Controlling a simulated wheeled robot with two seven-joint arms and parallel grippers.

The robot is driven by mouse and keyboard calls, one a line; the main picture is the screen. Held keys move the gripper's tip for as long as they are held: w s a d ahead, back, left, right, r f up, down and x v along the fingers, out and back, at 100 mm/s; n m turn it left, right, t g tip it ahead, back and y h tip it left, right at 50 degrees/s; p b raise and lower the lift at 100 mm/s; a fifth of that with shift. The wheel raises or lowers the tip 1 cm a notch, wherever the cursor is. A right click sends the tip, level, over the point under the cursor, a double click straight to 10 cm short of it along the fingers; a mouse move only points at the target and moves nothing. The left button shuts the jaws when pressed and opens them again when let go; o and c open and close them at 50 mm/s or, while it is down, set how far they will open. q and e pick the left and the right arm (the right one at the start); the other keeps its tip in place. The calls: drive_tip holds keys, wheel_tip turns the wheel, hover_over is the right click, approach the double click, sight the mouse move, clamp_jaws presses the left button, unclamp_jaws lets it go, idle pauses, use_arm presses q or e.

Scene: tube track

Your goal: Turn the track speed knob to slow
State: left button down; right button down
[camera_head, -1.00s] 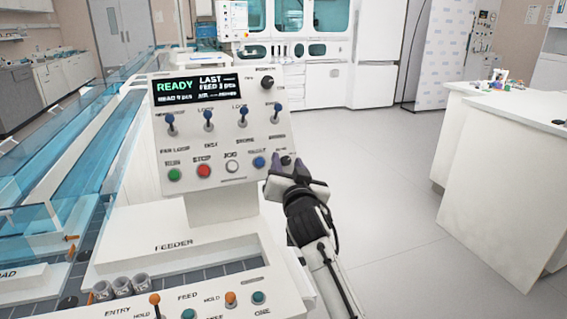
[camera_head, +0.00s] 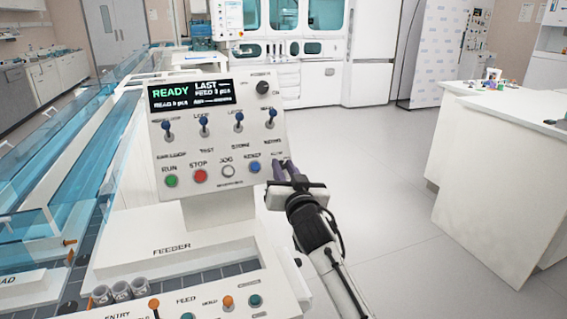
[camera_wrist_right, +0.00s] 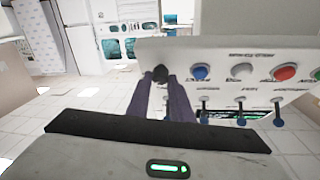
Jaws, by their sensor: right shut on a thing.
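The white control panel (camera_head: 204,188) stands tilted above the feeder. A small dark knob (camera_wrist_right: 160,72) sits at the panel's lower right corner, and I take it for the speed knob. Its label and pointer are not readable. In the right wrist view, the right gripper's fingers (camera_wrist_right: 161,82) close on the knob from both sides. My left gripper is not in view.
Another dark knob (camera_head: 262,87) sits at the panel's top right. A blue button (camera_head: 254,167) lies just left of my fingers, with a white button (camera_head: 228,171) beyond it. Blue-tipped toggles (camera_head: 238,121) stand above. Open floor lies to the right, before a white counter (camera_head: 500,185).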

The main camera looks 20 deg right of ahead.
drive_tip(key=n+y+p, duration=0.2)
drive_tip(key=n+p, duration=0.1)
drive_tip(key=n+y+p, duration=0.1)
drive_tip(key=n, duration=0.1)
drive_tip(key=shift+d+r+p, duration=0.3)
drive_tip(key=shift+p, duration=0.05)
drive_tip(key=shift+n+y+p, duration=0.4)
drive_tip(key=shift+n+p, duration=0.15)
drive_tip(key=shift+n, duration=0.05)
drive_tip(key=n+y+p, duration=0.1)
drive_tip(key=n, duration=0.1)
drive_tip(key=n+g+y+p, duration=0.1)
drive_tip(key=n+p, duration=0.1)
drive_tip(key=shift+d+n, duration=0.2)
drive_tip(key=shift+n, duration=0.1)
drive_tip(key=shift+w+f+n+y+p, duration=0.1)
drive_tip(key=shift+n+y+p, duration=0.3)
drive_tip(key=shift+n+y, duration=0.3)
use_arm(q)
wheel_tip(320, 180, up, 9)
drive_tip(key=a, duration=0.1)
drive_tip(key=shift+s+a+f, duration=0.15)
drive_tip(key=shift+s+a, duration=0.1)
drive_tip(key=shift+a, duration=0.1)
use_arm(e)
drive_tip(key=shift+n+g+y, duration=0.3)
drive_tip(key=shift+n+g, duration=0.3)
drive_tip(key=shift+n, duration=0.2)
